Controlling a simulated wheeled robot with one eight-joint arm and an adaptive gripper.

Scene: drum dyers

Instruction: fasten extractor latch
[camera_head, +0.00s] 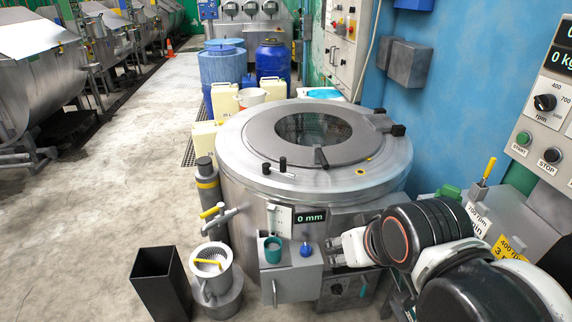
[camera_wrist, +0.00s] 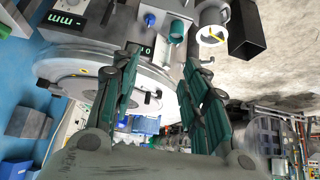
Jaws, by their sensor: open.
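The extractor (camera_head: 235,150) is a wide round steel drum with its ring lid (camera_head: 255,128) lying flat on top and a dark round window in it. At the lid's front edge is a small pin-like fitting with black ends (camera_head: 283,165), perhaps the latch; whether it is fastened I cannot tell. A black lever (camera_head: 321,157) stands at the window's front edge. In the head view my gripper (camera_head: 340,250) is low at the extractor's front right, partly hidden by my arm. In the upside-down wrist view my gripper (camera_wrist: 160,75) is open and empty, with the extractor (camera_wrist: 100,87) beyond its green-padded fingers.
A control box (camera_head: 290,285) with a green cup and blue knob juts from the extractor's front. A black bin (camera_head: 160,285) and white bucket (camera_head: 211,262) stand front left. A blue wall and control panel (camera_head: 545,120) bound the right. The floor at left is clear.

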